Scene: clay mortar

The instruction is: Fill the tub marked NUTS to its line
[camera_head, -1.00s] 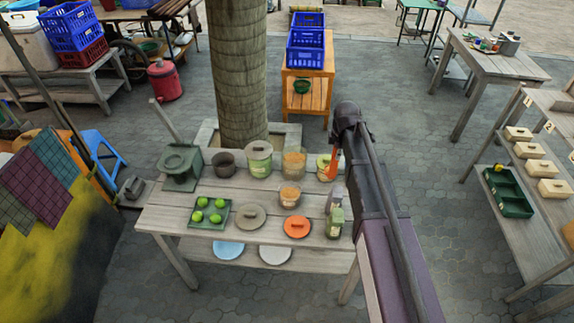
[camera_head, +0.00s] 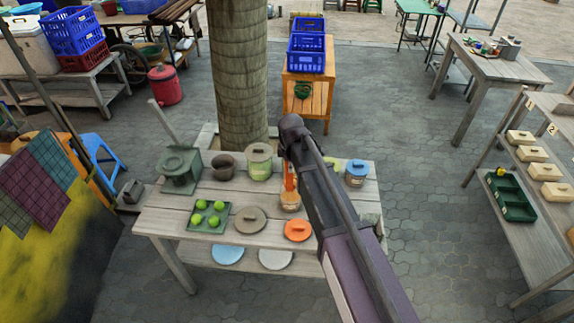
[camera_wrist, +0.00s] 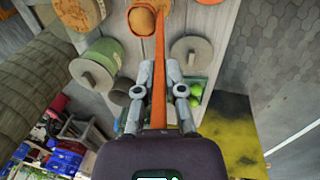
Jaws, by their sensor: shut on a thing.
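My gripper (camera_wrist: 160,95) is shut on a long, thin orange utensil (camera_wrist: 160,60), possibly a scoop. A lidded green tub (camera_head: 258,163) stands behind to the left. A blue-lidded tub (camera_head: 356,172) stands at the right. A tub with a yellow-green edge (camera_head: 331,163) is partly hidden by my arm. No NUTS label is legible.
A grey-green mortar-like block (camera_head: 180,170), dark pot (camera_head: 223,167), green tray (camera_head: 207,229) of round green fruit, grey lid (camera_head: 250,220) and orange lid (camera_head: 298,230) share the table (camera_head: 165,219). A tree trunk (camera_head: 238,80) rises behind it.

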